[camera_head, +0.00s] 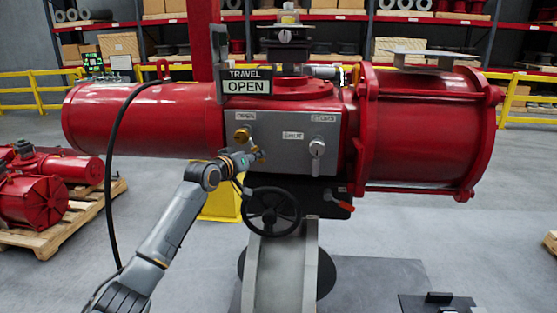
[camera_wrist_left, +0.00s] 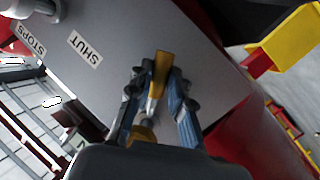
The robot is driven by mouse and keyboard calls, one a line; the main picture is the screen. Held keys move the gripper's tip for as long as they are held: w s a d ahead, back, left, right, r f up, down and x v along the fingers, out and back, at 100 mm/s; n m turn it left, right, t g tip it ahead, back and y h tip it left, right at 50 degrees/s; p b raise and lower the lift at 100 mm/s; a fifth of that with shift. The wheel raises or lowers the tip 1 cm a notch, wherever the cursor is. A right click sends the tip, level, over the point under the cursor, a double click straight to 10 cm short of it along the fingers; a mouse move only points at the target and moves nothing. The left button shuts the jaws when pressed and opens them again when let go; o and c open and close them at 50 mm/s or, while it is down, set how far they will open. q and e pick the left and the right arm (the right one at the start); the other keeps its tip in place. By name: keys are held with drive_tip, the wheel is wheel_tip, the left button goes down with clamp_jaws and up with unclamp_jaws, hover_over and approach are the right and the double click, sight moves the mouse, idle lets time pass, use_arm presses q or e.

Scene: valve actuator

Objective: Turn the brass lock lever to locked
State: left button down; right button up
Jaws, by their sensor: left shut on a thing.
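The brass lock lever (camera_wrist_left: 162,72) shows in the left wrist view between the two fingers of my left gripper (camera_wrist_left: 155,82), and its brass end sticks out past the fingertips. A rounded brass part (camera_wrist_left: 142,132) lies nearer the palm. In the head view my left gripper (camera_head: 257,156) is at the lower left of the grey front panel (camera_head: 275,147) of the red actuator, shut on the lever. The gripper mostly hides the lever there. A brass knob (camera_head: 242,134) sits just above, under the OPEN label. My right gripper is not in view.
A silver knob (camera_head: 317,147) is under the STOPS label at the panel's right. A SHUT label (camera_wrist_left: 85,48) is on the panel. A black handwheel (camera_head: 272,211) and red handle (camera_head: 338,200) are below. A sign (camera_head: 246,81) reads TRAVEL OPEN. A black hose hangs at left.

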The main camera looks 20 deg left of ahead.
use_arm(q)
drive_tip(key=shift+s+a+f+m+g+y+p, duration=0.2)
drive_tip(key=shift+a+m+g+y+p, duration=0.2)
drive_tip(key=shift+a+m+p, duration=0.45)
drive_tip(key=shift+s+a+f+m+g+y+p, duration=0.1)
drive_tip(key=shift+s+a+m+g+y+p, duration=0.2)
drive_tip(key=shift+a+m+p, duration=0.55)
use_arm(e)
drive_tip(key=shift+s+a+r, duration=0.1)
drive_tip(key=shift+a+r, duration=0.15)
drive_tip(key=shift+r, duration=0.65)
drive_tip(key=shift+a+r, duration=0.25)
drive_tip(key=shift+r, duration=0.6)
use_arm(q)
drive_tip(key=shift+w+d, duration=0.1)
drive_tip(key=shift+d, duration=0.15)
drive_tip(key=c, duration=1.2)
unclamp_jaws()
drive_tip(key=v, duration=1.2)
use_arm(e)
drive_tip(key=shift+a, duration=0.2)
